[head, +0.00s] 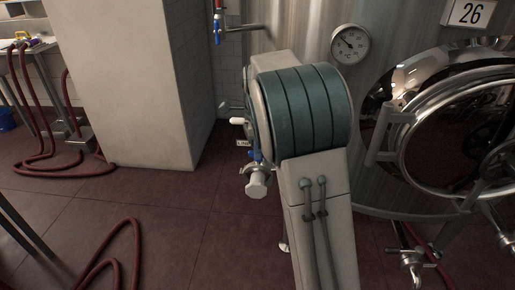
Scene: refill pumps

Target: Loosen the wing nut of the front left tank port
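A large steel tank (300,30) with a number plate "26" fills the back right. At its left side, beside my arm, pale metal fittings with a blue part (257,183) show low down, partly hidden by my arm. A white handle (238,121) and a small label sit just above them. I cannot make out a wing nut there. Another metal fitting (412,262) hangs under the tank at the lower right. My arm's links stand in front of the tank in mid-picture. My gripper is not visible.
A round manway door (470,140) and a dial gauge (350,44) are on the tank. A pale pillar (125,80) stands to the left. Red hoses (110,260) lie on the dark red tiled floor (200,250). A table with items is at far left.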

